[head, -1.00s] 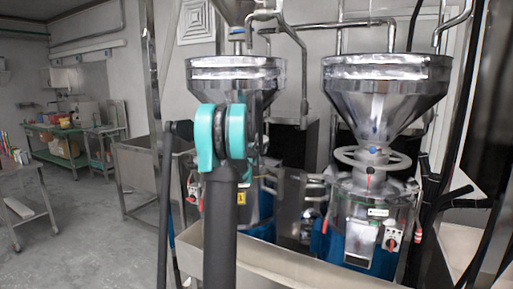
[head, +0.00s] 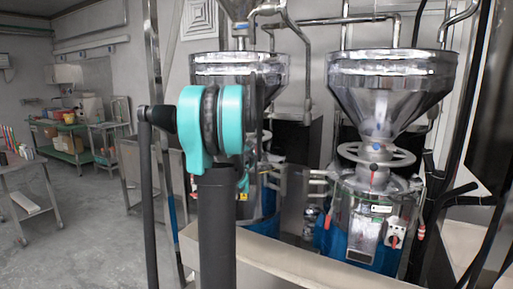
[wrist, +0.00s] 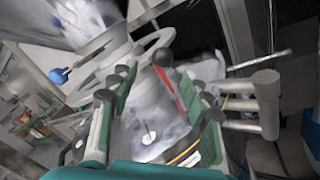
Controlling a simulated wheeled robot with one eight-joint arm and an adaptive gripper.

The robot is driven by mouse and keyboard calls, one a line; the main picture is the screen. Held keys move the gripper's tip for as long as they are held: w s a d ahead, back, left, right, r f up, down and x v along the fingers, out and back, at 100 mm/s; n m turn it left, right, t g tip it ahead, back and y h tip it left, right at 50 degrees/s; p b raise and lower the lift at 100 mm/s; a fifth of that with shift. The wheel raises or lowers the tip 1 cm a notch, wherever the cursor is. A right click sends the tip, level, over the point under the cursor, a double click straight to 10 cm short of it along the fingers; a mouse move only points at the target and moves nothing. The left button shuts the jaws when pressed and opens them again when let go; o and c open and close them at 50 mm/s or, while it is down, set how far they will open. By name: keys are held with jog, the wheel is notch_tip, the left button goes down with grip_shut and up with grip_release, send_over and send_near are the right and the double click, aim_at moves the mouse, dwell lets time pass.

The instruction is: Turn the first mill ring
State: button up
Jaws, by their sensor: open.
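In the wrist view, the first mill's pale grey ring (wrist: 92,62) curves across the upper left, just beyond my fingers, with a blue knob (wrist: 58,76) at its left. A red lever (wrist: 168,82) with a dark ball end (wrist: 163,57) shows between my fingers. My gripper (wrist: 157,84) is open, its green-padded fingers on either side of the lever. I cannot tell whether they touch anything. In the head view, the left mill's hopper (head: 240,68) is visible, but my arm hides its ring and most of my gripper.
A second mill (head: 390,85) with its own handwheel ring (head: 350,152) stands at the right. A beige trough (head: 270,258) runs in front of the mills. Pipes stand close around the machines. Open floor (head: 80,215) lies at the left, near metal tables.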

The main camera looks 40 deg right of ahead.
jog(key=shift+s+a, duration=0.25)
jog(key=shift+a, duration=0.05)
jog(key=shift+c, duration=0.4)
jog(key=shift+w, duration=0.1)
jog(key=shift+c, duration=1.3)
jog(key=shift+w+r, duration=0.2)
jog(key=shift+w, duration=0.15)
jog(key=shift+c, duration=1.1)
jog(key=w+g+h, duration=0.1)
jog(key=w+r+g, duration=0.1)
jog(key=g, duration=0.1)
jog(key=shift+w+a+h, duration=0.15)
jog(key=shift+w+h, duration=0.15)
jog(key=shift+h, duration=0.1)
jog(key=c, duration=0.5)
jog(key=w+a+g, duration=0.2)
jog(key=g, duration=0.1)
jog(key=shift+a+r+m+g+h, duration=0.1)
jog(key=shift+r+m+g+h, duration=0.2)
jog(key=shift+r, duration=0.1)
grip_shut()
jog(key=w+a+g, duration=0.1)
jog(key=a+g, duration=0.5)
jog(key=a, duration=0.2)
jog(key=s+d+f, duration=0.1)
jog(key=d, duration=1.2)
jog(key=shift+f, duration=0.15)
